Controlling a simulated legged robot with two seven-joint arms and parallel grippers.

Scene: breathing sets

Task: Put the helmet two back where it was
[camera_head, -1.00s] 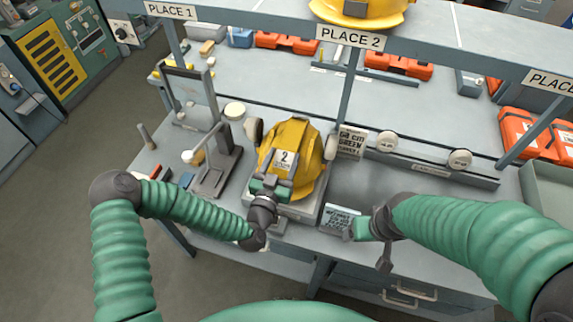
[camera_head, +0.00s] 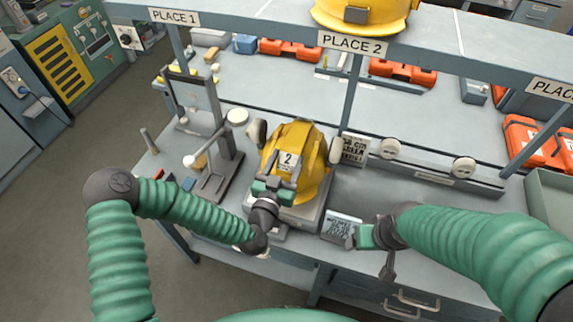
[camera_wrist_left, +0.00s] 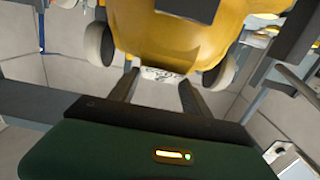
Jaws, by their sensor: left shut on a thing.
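The yellow helmet with a "2" label (camera_head: 309,163) is at the front of the bench, over a pale grey block-like stand (camera_head: 308,217). I cannot tell whether it rests on the stand or is just above it. My left gripper (camera_head: 275,186) is shut on the near side of the helmet, below its label. The PLACE 2 sign (camera_head: 352,43) is on the upper shelf edge.
Another yellow helmet (camera_head: 388,17) sits on the shelf above PLACE 2. The PLACE 1 sign (camera_head: 175,17) is to its left. A dark metal stand (camera_head: 222,150) is left of helmet two. A rail with round pale knobs (camera_head: 463,167) is to the right. Orange cases (camera_head: 403,73) lie behind.

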